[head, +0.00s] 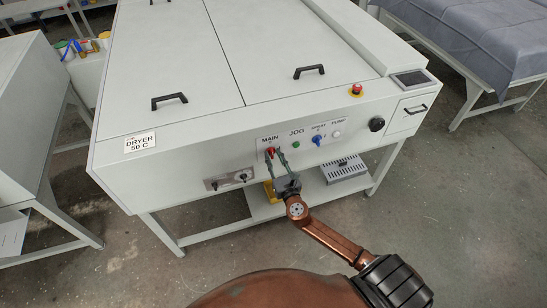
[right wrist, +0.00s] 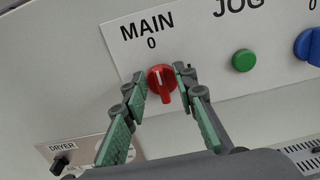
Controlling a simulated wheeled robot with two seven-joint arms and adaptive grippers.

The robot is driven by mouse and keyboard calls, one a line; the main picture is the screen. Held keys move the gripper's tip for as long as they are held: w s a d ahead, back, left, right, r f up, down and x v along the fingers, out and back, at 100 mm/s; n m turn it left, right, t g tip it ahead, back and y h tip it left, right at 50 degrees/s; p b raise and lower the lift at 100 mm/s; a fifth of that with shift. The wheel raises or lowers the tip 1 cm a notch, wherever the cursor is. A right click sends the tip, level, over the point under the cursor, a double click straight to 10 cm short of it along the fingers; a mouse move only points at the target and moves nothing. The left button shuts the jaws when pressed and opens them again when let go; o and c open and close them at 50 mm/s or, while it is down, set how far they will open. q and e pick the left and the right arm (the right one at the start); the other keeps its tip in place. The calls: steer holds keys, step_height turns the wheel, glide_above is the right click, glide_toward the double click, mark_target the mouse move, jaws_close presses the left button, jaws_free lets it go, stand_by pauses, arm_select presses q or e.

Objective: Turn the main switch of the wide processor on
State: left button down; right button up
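The wide processor (head: 200,125) is a large white machine with a front control panel. Its red main switch (right wrist: 161,81) sits under the label "MAIN 0" in the right wrist view, with its ridge close to upright, toward the 0. In the head view the red switch (head: 270,150) is partly hidden by my fingers. My right gripper (right wrist: 160,86) is open, with one finger on each side of the switch; I cannot tell whether they touch it. It also shows in the head view (head: 274,155). My left gripper is not in view.
Right of the main switch are a green JOG button (right wrist: 243,60), a blue knob (head: 317,140) and a white PUMP button (head: 336,134). A red emergency button (head: 356,89) and a black knob (head: 377,124) sit farther right. A dryer panel (head: 229,179) is lower left.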

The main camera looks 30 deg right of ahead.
steer(key=shift+c, duration=0.4)
jaws_close()
steer(key=shift+a, duration=0.15)
